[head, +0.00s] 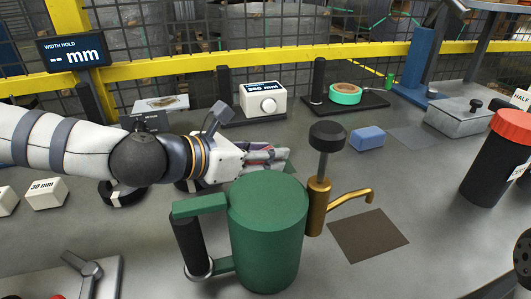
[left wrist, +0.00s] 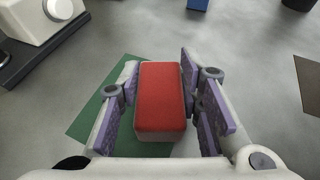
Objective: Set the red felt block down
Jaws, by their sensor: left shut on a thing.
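My left gripper (head: 268,155) reaches in from the left, behind the green canister. In the left wrist view the red felt block (left wrist: 160,98), red on top with pale sides, sits between the purple-padded fingers of the left gripper (left wrist: 160,95), which is shut on it. In the head view the fingers and canister mostly hide the block. A flat green patch (left wrist: 92,122) shows beneath and beside the block on the grey surface. The height of the block above it is hard to tell. My right gripper is not in view.
The green canister (head: 268,235) and a brass tap with a black knob (head: 318,205) stand close in front of my left gripper. A blue block (head: 367,138) lies to the right. Behind are a white dial box (head: 263,102) and a green tape roll (head: 345,94). A brown patch (head: 368,236) is bare.

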